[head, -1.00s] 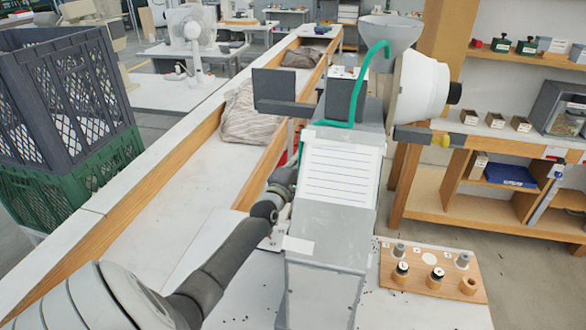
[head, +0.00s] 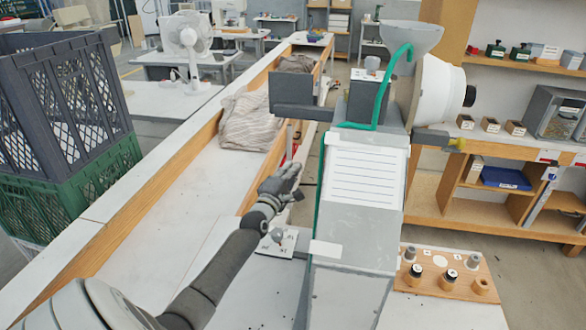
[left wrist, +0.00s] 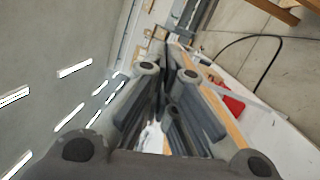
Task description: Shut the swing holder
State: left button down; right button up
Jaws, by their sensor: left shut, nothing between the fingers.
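The eyelet press (head: 355,225) stands on the right of the head view, with a lined white sheet on its sloping front. A dark grey part (head: 304,113), which looks like the swing holder, juts out to the left of the press head with an upright plate at its back. It appears swung out. My left gripper (head: 294,168) is below this part, left of the press, apart from it in the picture. In the left wrist view its fingers (left wrist: 168,78) are together with nothing between them. My right gripper is not in view.
A long white bench with wooden rails (head: 190,160) runs along the left, with a striped cloth bundle (head: 250,122) on it. A small ball-topped lever (head: 277,236) stands below my gripper. A wooden block with several pegs (head: 452,273) lies right of the press.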

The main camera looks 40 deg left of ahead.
pick_arm(q)
jog(key=shift+s+d+f, duration=0.5)
jog(key=shift+s+d, duration=2.45)
jog(key=shift+s, duration=1.8)
jog(key=w+r, duration=0.2)
jog(key=w, duration=1.1)
jog(key=shift+a+p, duration=0.4)
jog(key=shift+a, duration=0.05)
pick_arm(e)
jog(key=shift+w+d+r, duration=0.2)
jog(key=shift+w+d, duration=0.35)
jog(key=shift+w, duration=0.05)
